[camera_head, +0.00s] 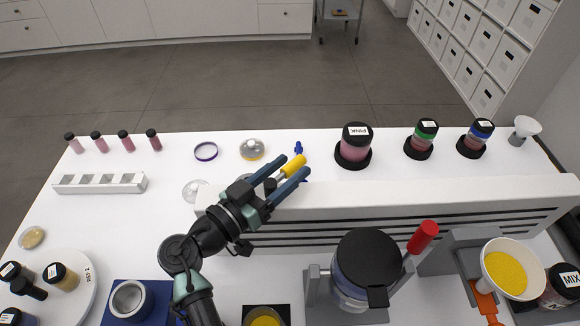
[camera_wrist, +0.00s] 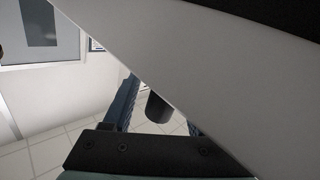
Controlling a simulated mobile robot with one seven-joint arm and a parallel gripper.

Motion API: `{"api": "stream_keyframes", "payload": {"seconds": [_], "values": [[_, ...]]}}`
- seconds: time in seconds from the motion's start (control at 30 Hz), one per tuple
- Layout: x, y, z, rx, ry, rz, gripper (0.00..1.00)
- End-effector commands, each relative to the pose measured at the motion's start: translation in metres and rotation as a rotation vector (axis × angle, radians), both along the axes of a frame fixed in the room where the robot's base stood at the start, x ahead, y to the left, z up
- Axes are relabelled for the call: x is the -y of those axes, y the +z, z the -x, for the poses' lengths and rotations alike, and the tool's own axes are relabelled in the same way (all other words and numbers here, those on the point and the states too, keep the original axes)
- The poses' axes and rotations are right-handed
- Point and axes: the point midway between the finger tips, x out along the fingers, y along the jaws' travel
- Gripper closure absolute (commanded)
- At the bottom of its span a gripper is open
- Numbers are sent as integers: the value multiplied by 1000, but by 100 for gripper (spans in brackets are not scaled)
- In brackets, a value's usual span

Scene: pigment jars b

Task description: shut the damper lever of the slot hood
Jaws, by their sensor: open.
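The slot hood (camera_head: 400,213) is the long white box with dark horizontal slots across the middle of the head view. A yellow grip (camera_head: 293,167), apparently the damper lever's handle, shows at the hood's left part, beside a small blue piece (camera_head: 298,148). My gripper (camera_head: 290,171) is open, its two blue fingers on either side of the yellow grip; contact cannot be told. In the wrist view, a dark cylinder (camera_wrist: 158,108) shows between the fingers, and a grey-white surface covers the right finger partly. The lever's pivot is hidden.
Jars (camera_head: 354,146) stand on dark pads behind the hood, with a white funnel-like piece (camera_head: 526,127) at right. A red-handled lever (camera_head: 423,237) and a black-lidded jar (camera_head: 367,262) stand in front. A white rack (camera_head: 100,183) lies left.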

Motion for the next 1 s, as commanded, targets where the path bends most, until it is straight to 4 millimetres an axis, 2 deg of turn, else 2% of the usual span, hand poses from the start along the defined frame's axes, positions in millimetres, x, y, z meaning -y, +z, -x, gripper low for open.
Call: {"api": "stream_keyframes", "payload": {"seconds": [0.3,0.5,0.63,0.9,0.93,1.0], "values": [[-48,-4,47,1,5,-1,42],[-70,-2,70,0,3,-1,42],[-75,-1,77,-1,0,-1,42],[-77,0,78,-1,0,0,42],[-77,0,78,-1,-1,0,44],[-76,0,77,-3,-1,-2,56]]}}
